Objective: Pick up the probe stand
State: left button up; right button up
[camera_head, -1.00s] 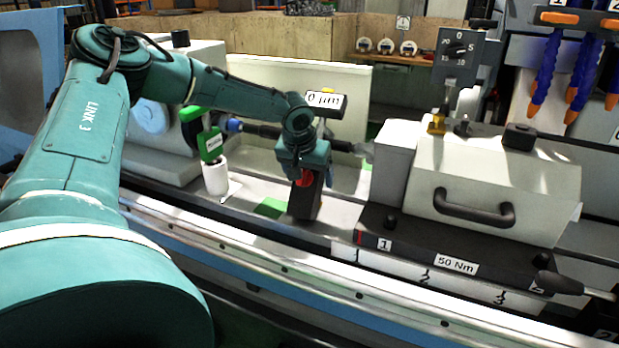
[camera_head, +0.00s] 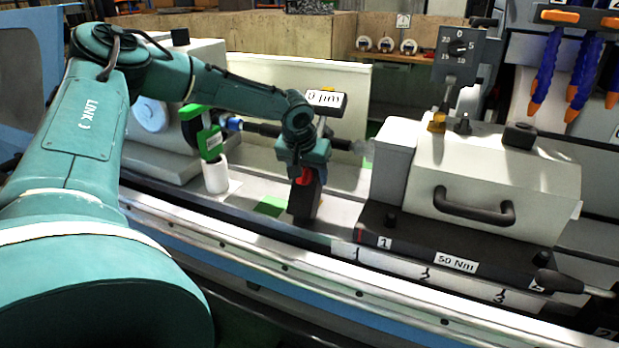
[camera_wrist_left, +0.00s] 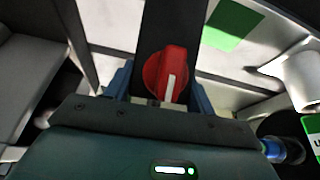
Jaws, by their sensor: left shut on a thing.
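The probe stand (camera_head: 304,202) is a dark upright block with a red knob (camera_wrist_left: 167,74) and a display box (camera_head: 324,98) reading in µm at its top. It stands on the machine's bed in the head view, by a green patch. My left gripper (camera_head: 303,172) is shut on the probe stand, around its body near the red knob. In the left wrist view the dark body (camera_wrist_left: 172,22) runs up between the jaws. The arm hides part of the stand's upper half. My right gripper is in neither view.
A green gauge on a white cylinder (camera_head: 215,176) stands to the left. A dark shaft (camera_head: 262,130) runs behind the gripper. The tailstock with a black handle (camera_head: 474,208) is close on the right. A green patch (camera_head: 270,206) lies on the bed.

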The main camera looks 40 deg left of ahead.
pick_arm(q)
grip_shut()
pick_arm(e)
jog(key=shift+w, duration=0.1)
pick_arm(q)
jog(key=shift+w+r, duration=0.2)
jog(key=shift+r, duration=0.15)
notch_tip(320, 180, up, 6)
jog(key=shift+r+b, duration=0.2)
jog(key=shift+b, duration=0.3)
jog(key=shift+s+d+r, duration=0.1)
jog(key=shift+s+r, duration=0.05)
jog(key=shift+s, duration=0.15)
jog(key=s+d+b, duration=0.1)
jog(key=s+d, duration=0.2)
jog(key=s, duration=0.5)
jog(key=s+d+b, duration=0.2)
jog(key=s+d, duration=0.1)
jog(key=s, duration=0.5)
jog(key=shift+s, duration=0.2)
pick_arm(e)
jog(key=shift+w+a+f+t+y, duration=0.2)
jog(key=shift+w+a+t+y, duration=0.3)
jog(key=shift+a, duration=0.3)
